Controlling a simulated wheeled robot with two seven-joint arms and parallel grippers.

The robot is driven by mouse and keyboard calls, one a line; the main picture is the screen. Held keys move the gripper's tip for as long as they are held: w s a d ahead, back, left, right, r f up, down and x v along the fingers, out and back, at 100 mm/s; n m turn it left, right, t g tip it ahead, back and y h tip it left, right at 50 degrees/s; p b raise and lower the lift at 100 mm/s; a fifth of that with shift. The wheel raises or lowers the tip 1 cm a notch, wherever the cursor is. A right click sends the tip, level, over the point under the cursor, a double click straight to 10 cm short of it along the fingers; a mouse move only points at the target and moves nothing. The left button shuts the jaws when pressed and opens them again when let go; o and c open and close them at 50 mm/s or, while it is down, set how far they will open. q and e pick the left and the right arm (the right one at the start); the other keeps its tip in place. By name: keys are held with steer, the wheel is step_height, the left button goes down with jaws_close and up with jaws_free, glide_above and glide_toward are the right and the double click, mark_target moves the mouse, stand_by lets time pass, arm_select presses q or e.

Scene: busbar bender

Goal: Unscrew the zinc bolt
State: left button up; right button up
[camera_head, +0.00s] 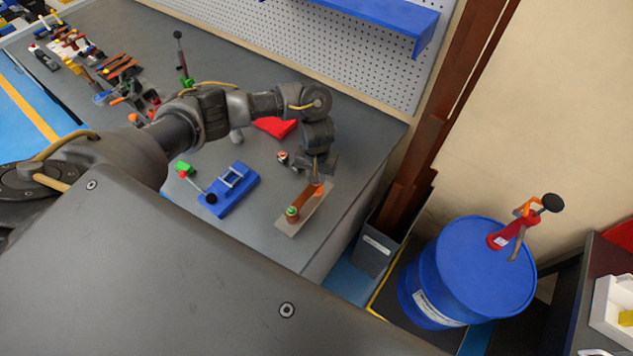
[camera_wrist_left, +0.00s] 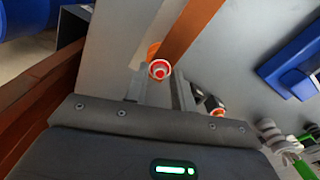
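My left gripper (camera_head: 319,180) points down over that far end. In the left wrist view, a round red-and-white bolt-like head (camera_wrist_left: 159,69) shows between the fingertips of my left gripper (camera_wrist_left: 160,78), beside the orange piece and busbar (camera_wrist_left: 190,28). The fingers are apart, with gaps beside the head. I cannot tell whether this is the zinc bolt.
A blue fixture (camera_head: 233,187) with a lever stands left of the plate. A small red-and-white part (camera_head: 283,157) and a red item (camera_head: 276,126) lie behind. Tools crowd the bench's far left. A blue drum (camera_head: 460,280) stands off the bench to the right.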

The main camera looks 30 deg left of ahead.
arm_select(q)
steer(key=m, duration=0.4)
steer(key=shift+m, duration=0.4)
steer(key=shift+m, duration=0.6)
steer(key=m, duration=0.4)
steer(key=shift+m, duration=0.3)
steer(key=m, duration=0.3)
steer(key=shift+b, duration=0.4)
steer(key=m, duration=0.2)
steer(key=shift+m, duration=0.3)
